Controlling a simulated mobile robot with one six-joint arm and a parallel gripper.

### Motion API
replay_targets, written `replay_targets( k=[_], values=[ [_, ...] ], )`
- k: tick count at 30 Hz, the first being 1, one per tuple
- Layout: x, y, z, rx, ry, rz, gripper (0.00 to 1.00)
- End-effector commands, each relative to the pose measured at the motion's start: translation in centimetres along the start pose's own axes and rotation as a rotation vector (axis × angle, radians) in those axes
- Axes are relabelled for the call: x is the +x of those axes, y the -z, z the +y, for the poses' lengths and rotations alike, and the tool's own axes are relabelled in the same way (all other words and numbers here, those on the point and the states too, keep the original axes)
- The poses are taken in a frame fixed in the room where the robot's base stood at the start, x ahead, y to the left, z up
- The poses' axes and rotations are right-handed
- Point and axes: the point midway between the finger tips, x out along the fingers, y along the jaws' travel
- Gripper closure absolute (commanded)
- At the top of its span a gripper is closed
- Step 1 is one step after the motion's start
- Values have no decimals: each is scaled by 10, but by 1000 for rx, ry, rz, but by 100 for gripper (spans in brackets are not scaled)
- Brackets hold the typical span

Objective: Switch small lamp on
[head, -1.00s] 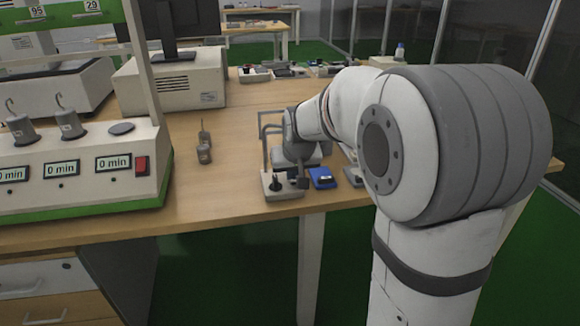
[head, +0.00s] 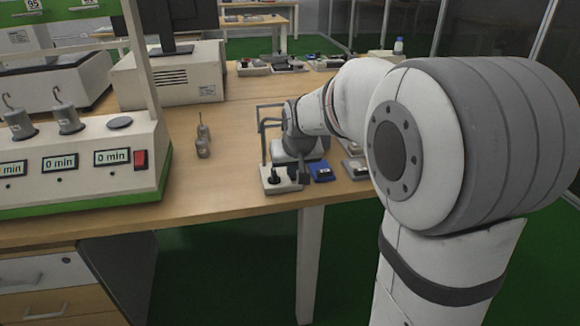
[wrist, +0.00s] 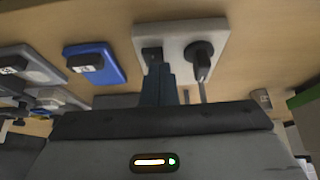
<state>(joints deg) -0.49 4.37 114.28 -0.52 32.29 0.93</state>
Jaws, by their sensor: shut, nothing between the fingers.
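A white control box (head: 282,187) stands near the table's front edge, with a black rotary knob (head: 273,179) on top. In the wrist view the same box (wrist: 181,37) carries a small dark switch (wrist: 152,55) on the left and the knob (wrist: 200,58) on the right. My gripper (wrist: 162,70) is shut and empty, its fingertips at the lower edge of the dark switch; I cannot tell whether they touch it. In the head view my gripper (head: 304,176) is small, just right of the box. I cannot make out a lamp with certainty.
A blue box (head: 321,172) lies right of the control box, with grey boxes (head: 355,167) farther right. A thin grey frame (head: 262,137) stands behind. Bare tabletop (head: 232,170) lies between.

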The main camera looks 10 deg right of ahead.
Motion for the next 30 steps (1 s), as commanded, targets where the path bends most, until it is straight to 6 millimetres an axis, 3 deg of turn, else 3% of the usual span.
replay_targets(
  k=[2, 9, 18, 24, 30],
  values=[
    [-4, 0, 0, 0, 0, -15, 100],
    [-42, 27, 0, 0, 0, 3, 100],
    [-107, 20, 0, 0, 0, 7, 100],
    [-128, 18, 0, 0, 0, 5, 100],
    [-131, 17, 0, 0, 0, 4, 100]
  ],
)
